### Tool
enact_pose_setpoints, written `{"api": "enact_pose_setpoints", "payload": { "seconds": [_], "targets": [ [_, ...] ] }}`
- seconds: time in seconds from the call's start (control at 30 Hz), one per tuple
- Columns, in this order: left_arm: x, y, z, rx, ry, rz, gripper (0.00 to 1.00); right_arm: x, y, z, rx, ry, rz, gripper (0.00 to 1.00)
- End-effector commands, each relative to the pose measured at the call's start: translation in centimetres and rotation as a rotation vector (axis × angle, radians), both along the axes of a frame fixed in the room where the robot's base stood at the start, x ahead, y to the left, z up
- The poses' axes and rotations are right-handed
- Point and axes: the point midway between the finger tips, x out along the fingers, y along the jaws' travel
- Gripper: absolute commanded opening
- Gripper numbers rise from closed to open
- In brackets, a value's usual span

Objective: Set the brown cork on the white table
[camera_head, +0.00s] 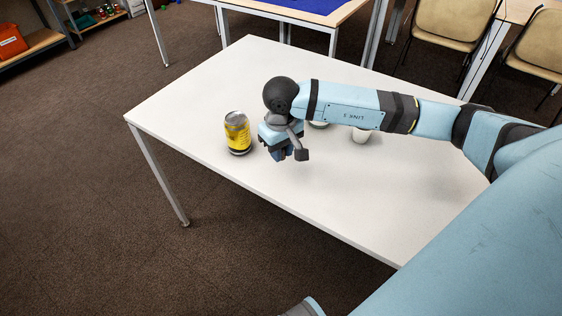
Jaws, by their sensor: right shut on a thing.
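My right gripper (280,153) is over the near left part of the white table (215,95), just right of the yellow can. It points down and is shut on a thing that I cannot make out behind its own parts. I cannot see the brown cork anywhere on the table. Whether the gripper touches the tabletop is hard to tell. My left gripper is not in view.
A can with a yellow label (237,133) stands upright close to my right gripper. A white cup (361,136) and a pale round thing (318,124) are partly hidden by my right arm. The table's near right part is clear. Tan chairs (452,22) stand behind.

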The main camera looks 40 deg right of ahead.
Motion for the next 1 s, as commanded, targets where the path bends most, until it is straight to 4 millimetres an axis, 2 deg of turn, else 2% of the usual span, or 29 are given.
{"api": "enact_pose_setpoints", "payload": {
  "seconds": [0.3, 0.7, 0.73, 0.8, 0.83, 1.0],
  "targets": [
    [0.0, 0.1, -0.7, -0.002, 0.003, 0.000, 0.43, -0.1, 0.0, -4.1, 0.000, 0.002, -0.001, 0.01],
    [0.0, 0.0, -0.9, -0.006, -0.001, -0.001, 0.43, 0.0, 0.0, -4.7, -0.001, 0.000, 0.000, 0.01],
    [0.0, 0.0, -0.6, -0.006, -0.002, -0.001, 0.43, 0.0, 0.0, -4.5, -0.001, 0.000, 0.000, 0.29],
    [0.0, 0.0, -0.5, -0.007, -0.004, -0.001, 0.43, 0.0, 0.0, -4.5, -0.001, 0.000, 0.000, 0.45],
    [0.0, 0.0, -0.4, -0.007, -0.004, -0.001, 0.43, 0.0, 0.0, -4.5, -0.001, 0.000, 0.000, 0.48],
    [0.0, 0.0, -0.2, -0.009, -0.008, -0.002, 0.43, 0.0, 0.0, -4.5, -0.001, 0.000, 0.000, 0.48]
  ]
}}
